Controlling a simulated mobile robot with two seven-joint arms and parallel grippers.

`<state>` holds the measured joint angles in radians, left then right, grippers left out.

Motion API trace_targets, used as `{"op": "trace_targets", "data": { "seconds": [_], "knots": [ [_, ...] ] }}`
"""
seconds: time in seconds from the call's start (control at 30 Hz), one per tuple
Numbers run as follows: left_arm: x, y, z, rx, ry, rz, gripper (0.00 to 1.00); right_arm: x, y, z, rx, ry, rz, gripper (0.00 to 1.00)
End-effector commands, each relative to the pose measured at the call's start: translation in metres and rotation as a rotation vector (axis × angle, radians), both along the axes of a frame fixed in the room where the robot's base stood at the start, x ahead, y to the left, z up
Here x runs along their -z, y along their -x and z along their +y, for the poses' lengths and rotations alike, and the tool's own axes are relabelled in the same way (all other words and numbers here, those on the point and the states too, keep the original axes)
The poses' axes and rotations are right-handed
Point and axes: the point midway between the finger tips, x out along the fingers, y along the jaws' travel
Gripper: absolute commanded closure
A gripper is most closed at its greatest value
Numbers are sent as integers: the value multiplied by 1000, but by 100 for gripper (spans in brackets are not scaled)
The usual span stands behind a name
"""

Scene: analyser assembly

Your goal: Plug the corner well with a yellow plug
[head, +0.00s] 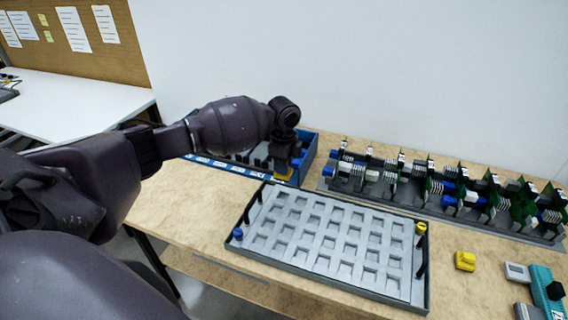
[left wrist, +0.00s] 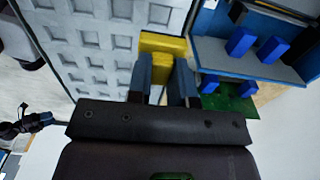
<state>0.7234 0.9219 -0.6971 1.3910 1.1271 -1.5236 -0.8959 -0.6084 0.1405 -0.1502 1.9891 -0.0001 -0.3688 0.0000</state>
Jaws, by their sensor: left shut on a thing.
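My left gripper (head: 290,160) is shut on a yellow plug (head: 284,173). It holds the plug by the near right part of the blue bin, just behind the grey well tray (head: 262,205). In the left wrist view the yellow plug (left wrist: 165,42) sits between the two fingers (left wrist: 161,72), with the tray's wells (left wrist: 100,40) to the left. The tray wells I can see look empty. A yellow piece (head: 421,228) is at the tray's back right corner and a blue piece (head: 238,233) at its front left corner. My right gripper is not in view.
A loose yellow piece (head: 465,261) lies on the table right of the tray. The blue bin (head: 309,158) stands behind the tray. A long rack of boards (head: 440,190) fills the back right. A teal device (head: 543,285) is at the right edge.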

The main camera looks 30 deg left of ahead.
Motion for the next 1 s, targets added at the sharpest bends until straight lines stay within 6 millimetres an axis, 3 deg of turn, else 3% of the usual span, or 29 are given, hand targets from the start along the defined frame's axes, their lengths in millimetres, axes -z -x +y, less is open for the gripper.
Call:
{"op": "trace_targets", "data": {
  "seconds": [1.0],
  "knots": [
    [50, 0, 0, 0, -1, 1, 100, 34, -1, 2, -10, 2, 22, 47]
  ]
}}
